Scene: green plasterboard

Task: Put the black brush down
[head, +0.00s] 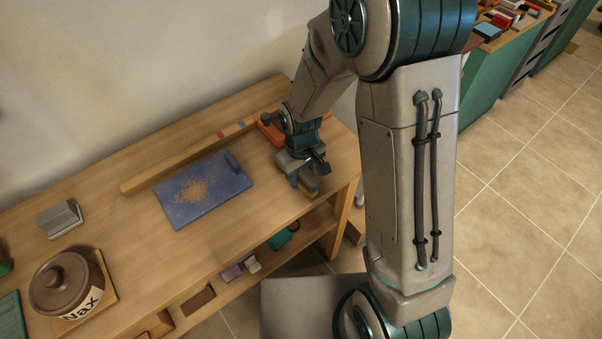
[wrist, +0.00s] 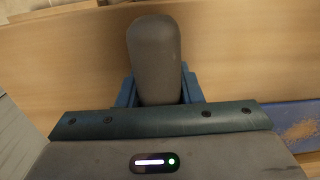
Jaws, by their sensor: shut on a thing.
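My gripper (head: 307,183) is over the right end of the wooden bench (head: 245,232), near its front edge. In the wrist view, the blue fingers (wrist: 158,90) are shut on the black brush (wrist: 154,48). Its rounded dark grey body sticks out between them above pale wood. The fingers hide part of the brush, and its bristles do not show. In the head view the brush is mostly hidden by the gripper. I cannot tell whether it touches the bench top.
A blue board (head: 182,213) with crumbs lies left of my gripper. A long wooden bar (head: 160,178) lies behind it, and an orange object (head: 270,131) is behind my gripper. A brown pot (head: 62,278) and a grey block (head: 60,219) stand far left. Bare bench lies around the board.

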